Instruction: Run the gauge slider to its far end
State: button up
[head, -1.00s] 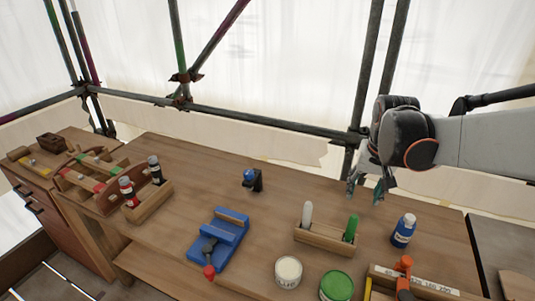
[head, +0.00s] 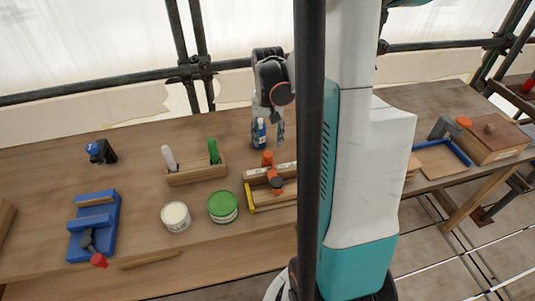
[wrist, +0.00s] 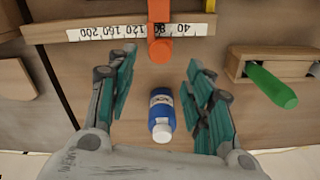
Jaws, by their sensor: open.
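The gauge is a wooden block with a white printed scale (wrist: 105,32), also in the head view (head: 285,168). Its orange slider (wrist: 159,48) sits across the scale, partly covering the 80 mark. In the head view my gripper (head: 268,120) hangs just behind the gauge, by a blue bottle (head: 259,133). The scale's 200 end is left in the wrist view.
The blue bottle with white cap (wrist: 161,115) shows between my fingers in the wrist view. A wooden holder (head: 196,175) with a green-handled and a white-handled tool stands left of the gauge. White (head: 175,217) and green (head: 222,207) cans stand in front. A blue fixture (head: 93,225) is further left.

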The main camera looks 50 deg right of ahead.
aim_at(268, 154)
notch_tip(268, 154, down, 7)
jog(key=shift+f+b, duration=0.15)
jog(key=shift+b, duration=0.85)
jog(key=shift+c, duration=0.2)
grip_shut()
